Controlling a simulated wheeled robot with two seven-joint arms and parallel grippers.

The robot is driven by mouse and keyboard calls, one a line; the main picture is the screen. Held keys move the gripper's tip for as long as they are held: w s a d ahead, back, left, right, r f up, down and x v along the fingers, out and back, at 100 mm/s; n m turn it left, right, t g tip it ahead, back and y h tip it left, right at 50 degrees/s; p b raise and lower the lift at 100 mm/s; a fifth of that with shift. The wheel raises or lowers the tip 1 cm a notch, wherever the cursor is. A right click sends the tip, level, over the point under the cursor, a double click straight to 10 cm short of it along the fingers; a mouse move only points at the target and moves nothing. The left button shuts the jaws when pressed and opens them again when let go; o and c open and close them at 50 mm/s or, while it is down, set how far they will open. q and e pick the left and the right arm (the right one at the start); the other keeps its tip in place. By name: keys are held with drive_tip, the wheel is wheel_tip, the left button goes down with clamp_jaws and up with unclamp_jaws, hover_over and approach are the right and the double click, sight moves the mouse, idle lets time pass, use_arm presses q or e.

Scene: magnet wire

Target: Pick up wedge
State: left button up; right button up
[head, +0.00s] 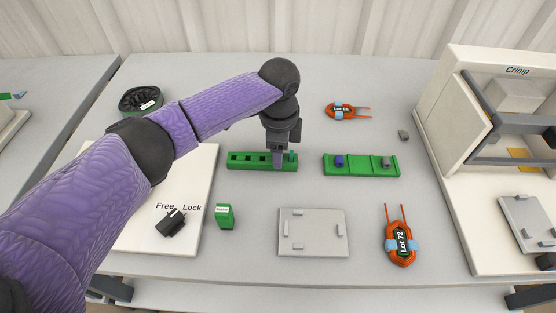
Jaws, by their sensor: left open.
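I cannot tell for certain which piece is the wedge. My left gripper (278,152) points down over the right part of a green slotted block (240,167), its fingertips at or just above the block. It is open. The gripper hides part of the block and whatever is between the fingers. My right gripper is not in view.
A green tray (362,172) holds blue and grey pieces. Nearby are a grey plate (313,247), a green box (224,216), a black connector (171,222) on a white "Free/Lock" board (135,238), orange wire bundles (401,256), a black bowl (141,100) and a crimp machine (450,108).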

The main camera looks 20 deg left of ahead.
use_arm(q)
drive_tip(key=shift+f, duration=0.1)
clamp_jaws()
